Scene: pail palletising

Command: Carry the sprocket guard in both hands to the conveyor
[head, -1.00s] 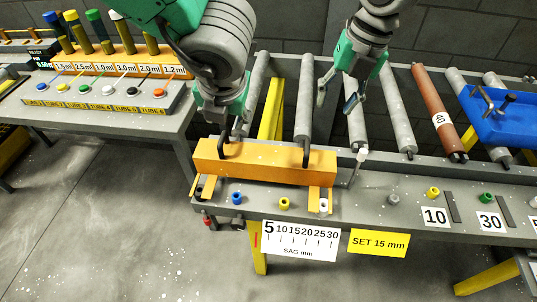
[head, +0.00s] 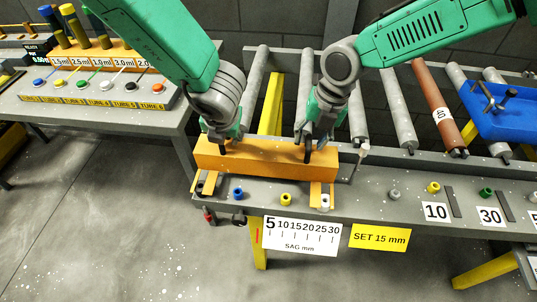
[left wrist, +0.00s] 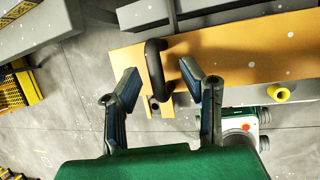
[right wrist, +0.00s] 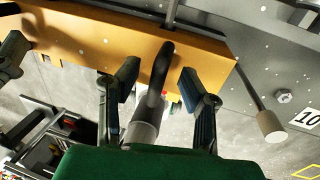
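The sprocket guard (head: 265,158) is a long orange bar with two black loop handles, lying across the near rail of the bench. Its left handle (left wrist: 153,68) stands between the spread fingers of my left gripper (head: 220,138), with gaps on both sides. Its right handle (right wrist: 161,72) stands between the spread fingers of my right gripper (head: 317,136), also with gaps. Both grippers are open over the guard. The conveyor's grey rollers (head: 398,112) run behind the guard. In the head view the grippers partly hide both handles.
A blue tray (head: 497,112) and a brown roller (head: 435,103) marked 40 lie to the right. Coloured knobs, including a yellow one (head: 286,199), line the front rail. A white post (head: 364,150) stands close to the guard's right end. A button bench (head: 100,108) stands at left.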

